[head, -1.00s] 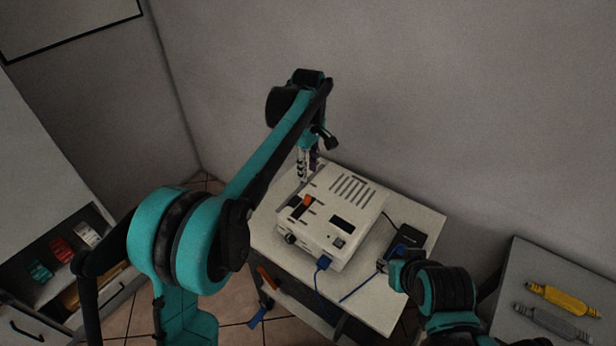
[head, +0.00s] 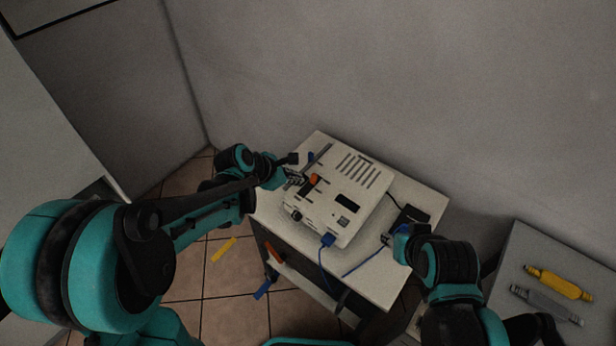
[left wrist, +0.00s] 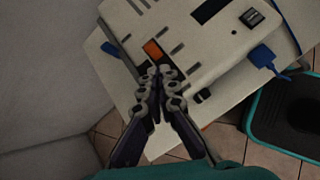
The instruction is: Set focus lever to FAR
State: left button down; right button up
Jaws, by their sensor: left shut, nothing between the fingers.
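The white projector-like device (head: 345,205) sits on a small table. An orange lever (head: 314,179) stands on its top near the left edge; it also shows in the left wrist view (left wrist: 152,49), at one end of a dark slot. My left gripper (head: 299,178) is shut and empty, just left of the lever. In the left wrist view its fingertips (left wrist: 159,70) are close below the lever; I cannot tell whether they touch. No FAR label is readable. My right gripper (head: 388,239) is low at the table's right side, by a blue cable; its fingers are too small to judge.
A blue plug (head: 327,240) with a cable is at the device's front. A black box (head: 412,217) lies on the table (head: 374,287) to the right. A side cabinet at right holds a yellow tool (head: 558,283) and a grey one (head: 546,305). A wall is behind.

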aim_at(314, 176)
pick_arm(q)
jog(key=s+a+r+n+t, duration=0.2)
jog(key=s+a+n+t, duration=0.15)
jog(key=s+n, duration=0.3)
jog(key=shift+t+h, duration=0.25)
jog(key=shift+h, duration=0.15)
jog(key=b+x, duration=0.1)
jog(key=x, duration=0.5)
jog(key=b+x, duration=0.2)
jog(key=x, duration=0.4)
jog(key=shift+w+d+f, duration=0.1)
jog(key=shift+d, duration=0.3)
jog(key=shift+w+d, duration=0.15)
jog(key=shift+w, duration=0.15)
jog(key=shift+w+d+b, duration=0.65)
jog(key=shift+w+d, duration=0.05)
jog(key=shift+w, duration=0.25)
jog(key=shift+a, duration=0.1)
jog(key=shift+s, duration=0.15)
